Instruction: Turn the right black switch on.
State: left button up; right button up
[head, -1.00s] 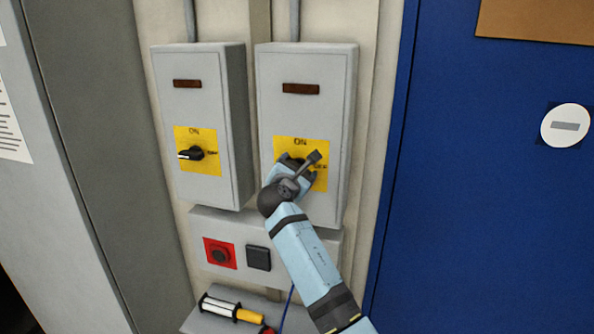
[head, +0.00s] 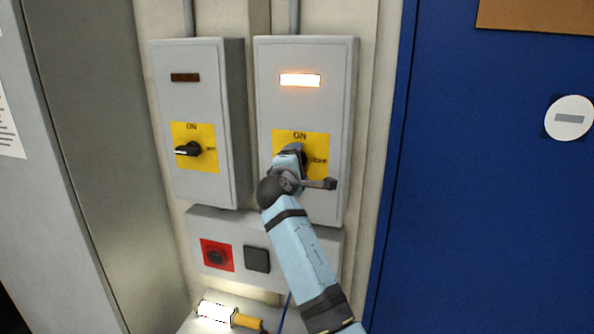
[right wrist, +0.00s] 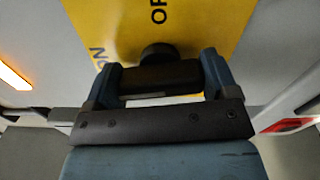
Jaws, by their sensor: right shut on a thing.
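The right switch box (head: 342,110) is grey with a yellow plate (head: 320,142) marked ON and OFF. Its indicator lamp (head: 300,80) glows bright. My right gripper (head: 295,156) is at the plate and mostly covers the black switch (head: 306,158). In the right wrist view the gripper (right wrist: 160,75) is shut on the black switch knob (right wrist: 160,78), one finger at each end of it. The lit lamp also shows in the right wrist view (right wrist: 14,76). My left gripper is not in view.
The left box (head: 205,100) has a dark lamp (head: 185,77) and its own black switch (head: 188,149). Below are a red-plated button (head: 217,256), a black square (head: 257,259) and a lit lantern with a yellow handle (head: 247,321). A blue door (head: 490,200) stands right.

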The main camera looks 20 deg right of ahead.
jog(key=shift+f+m+b, duration=0.1)
jog(key=shift+m+b, duration=0.35)
jog(key=shift+m, duration=0.45)
jog(key=o, duration=0.8)
